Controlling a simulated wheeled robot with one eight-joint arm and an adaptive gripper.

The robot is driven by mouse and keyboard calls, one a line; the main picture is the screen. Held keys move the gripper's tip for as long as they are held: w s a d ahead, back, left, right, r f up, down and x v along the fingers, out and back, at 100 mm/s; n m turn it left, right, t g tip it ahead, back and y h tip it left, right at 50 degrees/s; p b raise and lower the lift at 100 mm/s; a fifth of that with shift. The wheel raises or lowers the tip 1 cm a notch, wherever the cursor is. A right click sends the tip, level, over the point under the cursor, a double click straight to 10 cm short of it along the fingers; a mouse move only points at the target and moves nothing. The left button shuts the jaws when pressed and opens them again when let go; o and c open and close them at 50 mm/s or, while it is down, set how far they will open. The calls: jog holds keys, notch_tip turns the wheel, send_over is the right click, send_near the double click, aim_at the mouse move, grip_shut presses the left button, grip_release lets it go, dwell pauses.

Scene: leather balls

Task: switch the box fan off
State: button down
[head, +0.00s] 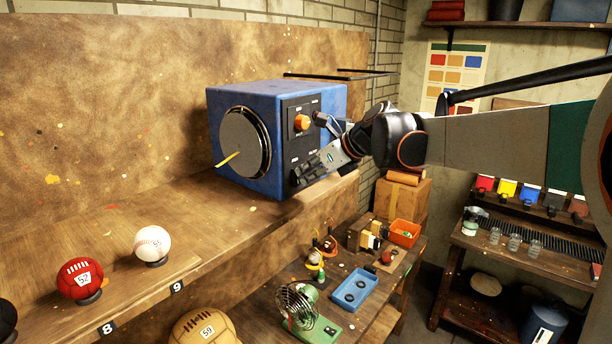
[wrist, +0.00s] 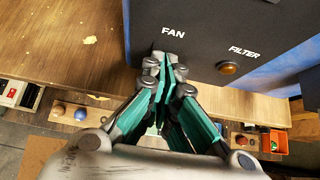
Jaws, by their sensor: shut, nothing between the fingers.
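The box fan (head: 262,185) is a blue box on the upper wooden bench, with a round dark grille (head: 243,143) on its left face. A yellow strip (head: 228,159) sticks out from the grille. Its black control panel (head: 299,140) bears an orange knob (head: 302,122). My gripper (head: 303,172) is shut and empty at the lower part of this panel. In the wrist view its fingertips (wrist: 168,68) are together just below the word FAN on the panel (wrist: 205,20). Whatever control sits under that word is hidden behind the fingers. An amber FILTER button (wrist: 228,68) shows to the right.
A baseball (head: 152,244) and a red ball (head: 80,278) stand at the bench's front left. A lower table holds a small green fan (head: 298,306), a blue tray (head: 355,288) and an orange bin (head: 404,232). The bench between balls and box is clear.

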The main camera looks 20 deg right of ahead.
jog(key=shift+r, duration=0.2)
jog(key=shift+r+p, duration=0.5)
jog(key=shift+r, duration=0.15)
